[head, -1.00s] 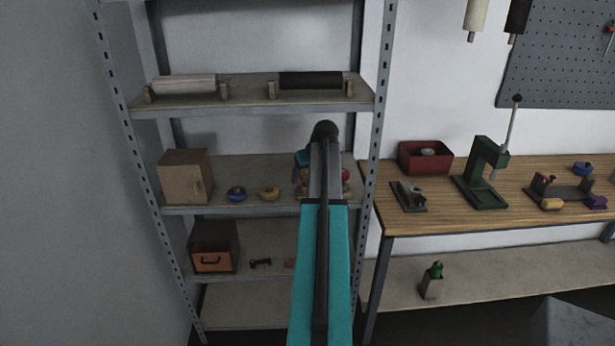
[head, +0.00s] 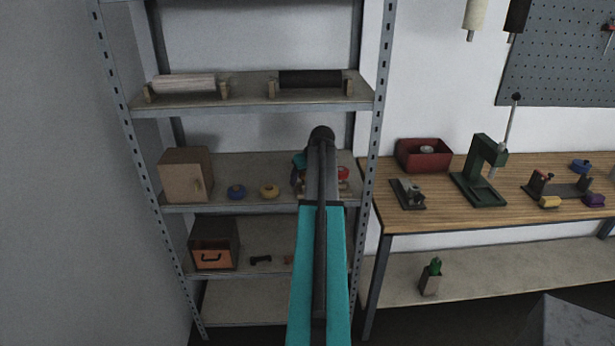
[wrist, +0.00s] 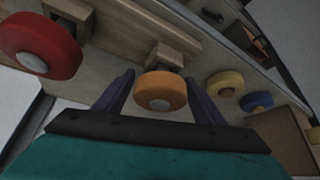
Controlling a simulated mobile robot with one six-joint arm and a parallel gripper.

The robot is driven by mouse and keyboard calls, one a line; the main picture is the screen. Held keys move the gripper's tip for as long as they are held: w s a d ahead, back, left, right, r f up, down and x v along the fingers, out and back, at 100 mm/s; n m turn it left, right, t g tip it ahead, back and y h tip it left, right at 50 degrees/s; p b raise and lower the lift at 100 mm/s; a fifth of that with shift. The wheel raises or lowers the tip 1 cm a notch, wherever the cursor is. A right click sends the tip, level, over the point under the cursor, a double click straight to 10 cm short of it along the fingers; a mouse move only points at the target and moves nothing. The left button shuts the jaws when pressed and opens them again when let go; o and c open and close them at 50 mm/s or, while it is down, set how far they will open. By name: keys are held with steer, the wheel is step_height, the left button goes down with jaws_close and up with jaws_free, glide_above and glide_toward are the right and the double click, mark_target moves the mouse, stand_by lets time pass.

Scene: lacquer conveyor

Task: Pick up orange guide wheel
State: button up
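The orange guide wheel (wrist: 160,92) is a round disc with a pale hub, seated on a small wooden block in the wrist view. My gripper (wrist: 160,78) is open, with one dark purple finger on each side of the wheel. A gap shows between each finger and the wheel, so I see no contact. In the head view my arm hides most of the wheel's place on the middle shelf, and only a bit of my gripper (head: 299,160) shows beside the arm.
A red wheel (wrist: 40,46) sits close on the left in the wrist view. A yellow wheel (wrist: 226,83) and a blue wheel (wrist: 257,102) lie to the right. A wooden box (head: 186,175) stands at the shelf's left. A metal upright (head: 372,150) bounds the shelf's right side.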

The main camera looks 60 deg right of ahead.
steer(key=c, duration=1)
steer(key=shift+o, duration=0.2)
steer(key=shift+r, duration=0.2)
steer(key=shift+r+b, duration=0.8)
steer(key=shift+r, duration=0.6)
steer(key=shift+s+a+r, duration=0.1)
steer(key=shift+s, duration=0.05)
steer(key=s+a+b, duration=0.5)
steer(key=s+a, duration=0.4)
steer(key=s, duration=0.6)
steer(key=shift+a, duration=0.2)
steer(key=shift+r, duration=0.1)
steer(key=shift+w, duration=0.1)
